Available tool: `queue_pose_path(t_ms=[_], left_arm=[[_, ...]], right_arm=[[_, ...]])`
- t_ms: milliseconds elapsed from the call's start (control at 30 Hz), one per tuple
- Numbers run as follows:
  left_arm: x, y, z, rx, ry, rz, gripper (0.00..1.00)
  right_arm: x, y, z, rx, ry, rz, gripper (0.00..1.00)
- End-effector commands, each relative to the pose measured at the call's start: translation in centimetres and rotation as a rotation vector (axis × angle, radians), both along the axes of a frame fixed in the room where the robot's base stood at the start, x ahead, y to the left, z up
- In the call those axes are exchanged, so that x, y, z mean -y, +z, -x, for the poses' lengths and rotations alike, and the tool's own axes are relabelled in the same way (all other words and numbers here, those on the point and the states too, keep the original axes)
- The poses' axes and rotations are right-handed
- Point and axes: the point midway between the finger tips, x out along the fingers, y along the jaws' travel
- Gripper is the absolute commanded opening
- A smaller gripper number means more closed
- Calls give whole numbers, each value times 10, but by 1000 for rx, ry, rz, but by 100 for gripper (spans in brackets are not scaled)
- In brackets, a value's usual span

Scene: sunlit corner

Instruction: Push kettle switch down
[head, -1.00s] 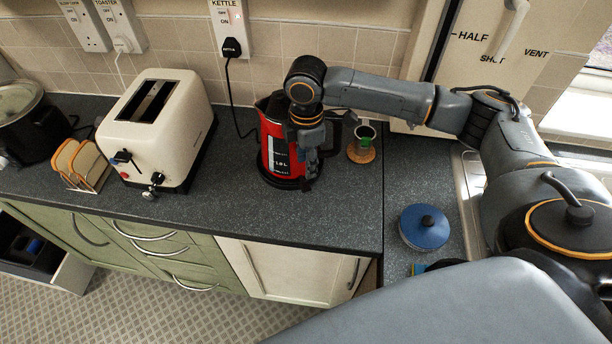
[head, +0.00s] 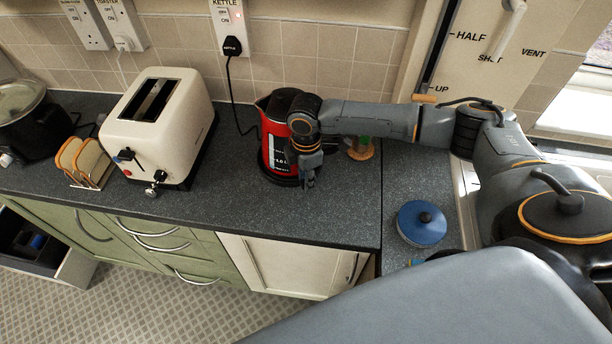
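The red kettle (head: 272,143) with a black lid and black base stands upright on the dark counter, below a wall socket labelled KETTLE (head: 229,22). My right arm comes in from the right, and my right gripper (head: 308,180) points down in front of the kettle's right side. It covers the handle side, so the kettle's switch is not visible. I cannot tell whether the fingers touch the kettle or how far apart they are. My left gripper is not in view.
A cream toaster (head: 160,125) and a toast rack with bread (head: 84,163) stand to the left, with a black slow cooker (head: 30,125) beyond. A cork coaster (head: 362,151) lies behind my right arm. A blue lid (head: 422,223) lies at right. The counter front is clear.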

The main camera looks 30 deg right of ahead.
Motion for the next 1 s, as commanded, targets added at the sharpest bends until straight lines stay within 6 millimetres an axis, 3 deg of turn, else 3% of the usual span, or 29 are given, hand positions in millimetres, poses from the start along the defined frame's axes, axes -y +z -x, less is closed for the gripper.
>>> queue_pose_path(t_ms=[233,600,967,1000], left_arm=[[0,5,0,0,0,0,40],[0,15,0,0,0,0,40],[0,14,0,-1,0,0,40],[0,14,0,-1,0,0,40]], right_arm=[[0,-2,3,35,1,7,0],[0,-10,7,238,-1,31,0],[-1,-11,6,257,-1,31,0],[-1,-11,6,257,-1,31,34]])
